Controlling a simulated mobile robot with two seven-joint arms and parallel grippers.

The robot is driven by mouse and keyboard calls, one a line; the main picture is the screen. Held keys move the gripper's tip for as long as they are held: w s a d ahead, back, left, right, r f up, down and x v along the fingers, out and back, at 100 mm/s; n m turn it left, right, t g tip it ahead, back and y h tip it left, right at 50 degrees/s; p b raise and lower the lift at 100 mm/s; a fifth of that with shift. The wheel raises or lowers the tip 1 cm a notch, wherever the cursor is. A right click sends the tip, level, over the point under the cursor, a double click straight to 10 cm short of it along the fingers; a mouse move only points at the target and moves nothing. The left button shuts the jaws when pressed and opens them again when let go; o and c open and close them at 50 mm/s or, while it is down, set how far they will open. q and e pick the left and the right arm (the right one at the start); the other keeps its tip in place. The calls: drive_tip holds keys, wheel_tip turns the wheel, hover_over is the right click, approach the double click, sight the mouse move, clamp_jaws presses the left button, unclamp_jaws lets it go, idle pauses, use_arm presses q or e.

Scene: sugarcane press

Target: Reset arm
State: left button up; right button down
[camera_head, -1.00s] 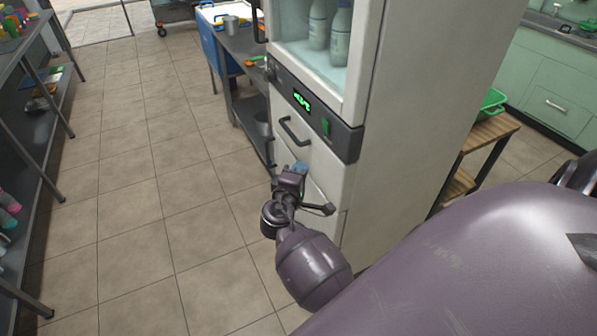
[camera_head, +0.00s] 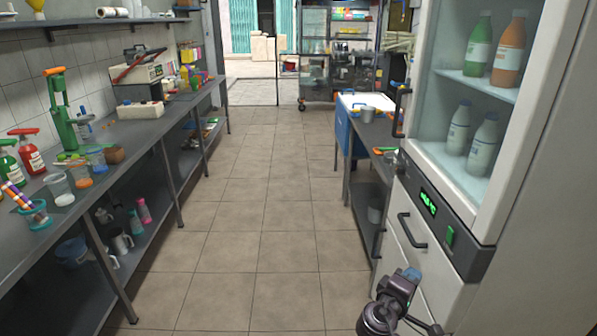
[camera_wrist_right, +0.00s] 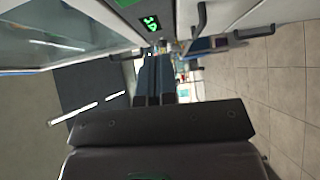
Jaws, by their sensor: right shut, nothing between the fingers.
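My right gripper (camera_head: 408,278) is low in the head view, in front of the white fridge's lower door. In the right wrist view its two dark fingers (camera_wrist_right: 154,80) lie side by side, closed, with nothing between them. The fridge (camera_head: 460,135) stands at the right with a glass-fronted upper part, a green-lit display and a dark lower handle (camera_head: 412,231). The gripper is below that handle and holds nothing. My left gripper is in neither view.
A long grey counter (camera_head: 130,130) with bottles, cups and a green press (camera_head: 62,110) runs along the left. A blue cooler (camera_head: 345,130) and a low table stand beyond the fridge. The tiled aisle (camera_head: 262,200) between is clear. A wheeled rack (camera_head: 340,60) stands far back.

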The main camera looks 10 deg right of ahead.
drive_tip(key=s+a+f+m+t+y, duration=0.1)
drive_tip(key=a+f+m+t+y, duration=0.3)
drive_tip(key=a+y, duration=0.6)
drive_tip(key=s+f+g+y, duration=0.1)
drive_tip(key=s+f, duration=0.4)
drive_tip(key=s, duration=0.5)
drive_tip(key=s+f+m+g+y, duration=0.1)
drive_tip(key=s+f+y, duration=0.2)
drive_tip(key=s, duration=0.8)
wheel_tip(320, 180, down, 2)
drive_tip(key=shift+a+y, duration=0.4)
drive_tip(key=shift+a, duration=0.05)
